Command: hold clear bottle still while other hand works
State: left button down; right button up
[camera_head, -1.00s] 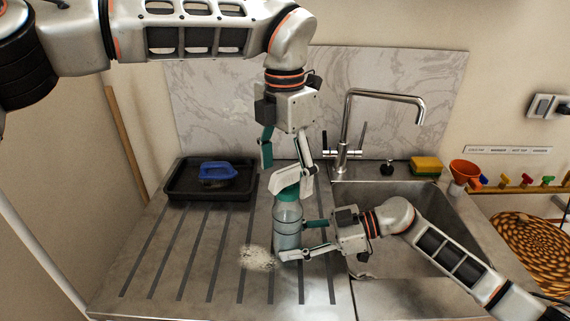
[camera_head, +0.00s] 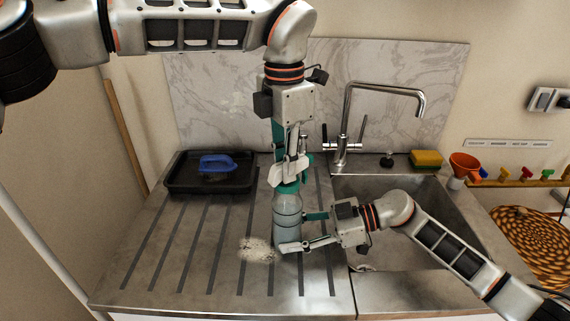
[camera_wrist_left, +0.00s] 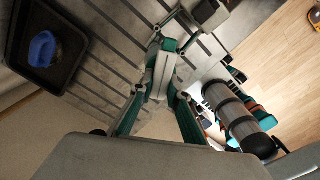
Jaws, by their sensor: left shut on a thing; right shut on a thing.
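The clear bottle (camera_head: 288,208) stands upright on the ribbed steel drainboard, left of the sink. My right gripper (camera_head: 300,232) comes from the right and is shut on the bottle's body, one finger on the near side low down. My left gripper (camera_head: 290,172) points down from above and is shut on the top of the bottle. Its fingers hide the top, so I cannot make out the cap clearly.
A black tray (camera_head: 180,185) with a blue-handled brush (camera_head: 217,164) lies at the back left. Pale crumbs (camera_head: 258,249) lie left of the bottle. The sink (camera_head: 420,235), tap (camera_head: 347,120), yellow sponge (camera_head: 426,158) and orange funnel (camera_head: 464,164) are on the right.

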pick_arm(q)
jog(key=m, duration=0.5)
jog(key=shift+w, duration=0.15)
jog(key=m, duration=0.4)
jog(key=shift+w+m, duration=0.1)
jog(key=shift+m, duration=0.2)
jog(key=shift+m, duration=0.5)
jog(key=m, duration=0.5)
jog(key=shift+w+d, duration=0.1)
jog(key=m, duration=0.5)
jog(key=shift+w, duration=0.1)
jog(key=shift+m, duration=0.3)
jog(key=c, duration=1.9)
grip_release()
